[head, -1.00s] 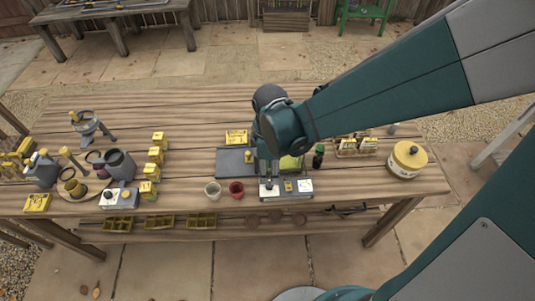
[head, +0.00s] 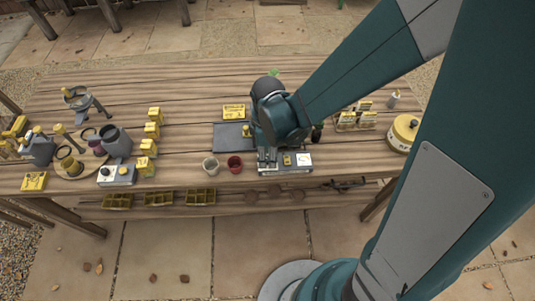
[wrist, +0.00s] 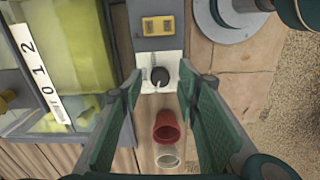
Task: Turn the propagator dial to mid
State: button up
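The propagator's control panel (head: 297,170) is a low grey and white box at the front edge of the bench. In the wrist view its black round dial (wrist: 160,76) sits on a white plate, with a yellow square part (wrist: 158,25) beyond it. The dial's setting is too small to read. My gripper (wrist: 158,84) is open and empty, pointing down, with its green-padded fingers on either side of the dial in the picture. Contact cannot be told.
A red pot (wrist: 167,125) and a pale pot (wrist: 168,160) stand close beside the panel. A clear-sided box with yellow-green contents (wrist: 72,55) bears a 0-1-2 strip. Another knobbed box (head: 117,175) stands at the left. A yellow tub (head: 403,133) stands right.

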jog(key=shift+f, duration=0.4)
jog(key=c, duration=0.9)
